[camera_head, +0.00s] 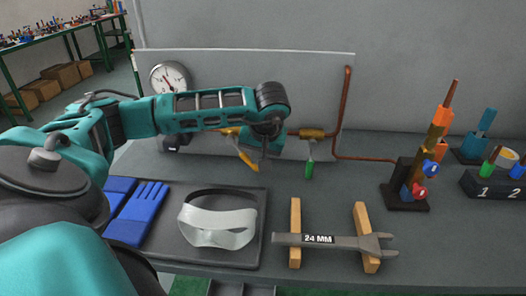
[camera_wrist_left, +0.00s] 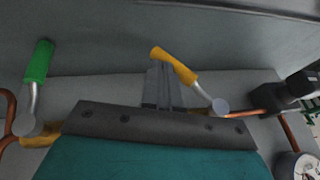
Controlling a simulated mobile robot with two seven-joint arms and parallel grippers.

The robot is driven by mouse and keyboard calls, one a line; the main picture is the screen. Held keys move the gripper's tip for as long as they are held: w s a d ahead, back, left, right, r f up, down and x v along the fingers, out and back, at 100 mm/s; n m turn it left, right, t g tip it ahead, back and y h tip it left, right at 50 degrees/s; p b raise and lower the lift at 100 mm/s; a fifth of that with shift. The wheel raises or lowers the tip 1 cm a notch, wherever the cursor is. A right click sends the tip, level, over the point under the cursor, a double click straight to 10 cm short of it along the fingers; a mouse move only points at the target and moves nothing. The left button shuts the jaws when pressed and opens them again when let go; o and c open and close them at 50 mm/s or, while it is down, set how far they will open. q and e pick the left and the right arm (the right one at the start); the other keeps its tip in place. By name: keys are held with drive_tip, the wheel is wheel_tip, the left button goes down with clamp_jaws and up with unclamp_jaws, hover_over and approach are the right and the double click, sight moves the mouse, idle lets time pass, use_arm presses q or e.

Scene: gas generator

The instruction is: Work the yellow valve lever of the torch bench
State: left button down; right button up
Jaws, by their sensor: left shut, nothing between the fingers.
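The yellow valve lever (camera_head: 246,158) hangs down and to the right from its valve on the copper pipe at the bench's back panel. It also shows in the left wrist view (camera_wrist_left: 178,66), slanting across just beyond my fingertips. My left gripper (camera_head: 264,152) is shut and empty, close beside the lever, to its right in the head view. In the left wrist view its fingers (camera_wrist_left: 158,75) overlap the lever's handle; I cannot tell whether they touch it. A green valve lever (camera_head: 309,168) hangs nearly straight down further right, and at the left in the wrist view (camera_wrist_left: 39,62).
A pressure gauge (camera_head: 169,77) is on the panel at left. Blue gloves (camera_head: 137,213), a face mask (camera_head: 217,223) on a dark tray (camera_head: 248,257), and a 24 MM wrench (camera_head: 318,240) on wooden blocks lie in front. A torch stand (camera_head: 407,198) is at right.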

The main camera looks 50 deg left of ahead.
use_arm(q)
drive_tip(key=shift+s+a+f, duration=0.2)
drive_tip(key=shift+a+f, duration=0.1)
drive_tip(key=shift+f, duration=0.4)
drive_tip(key=shift+s+a+f+b, duration=0.4)
drive_tip(key=shift+a+f+b, duration=0.1)
drive_tip(key=shift+f+b, duration=0.25)
drive_tip(key=shift+s+a+f, duration=0.25)
drive_tip(key=shift+f, duration=0.05)
drive_tip(key=shift+a+f, duration=0.1)
drive_tip(key=shift+s, duration=0.1)
idle(1.2)
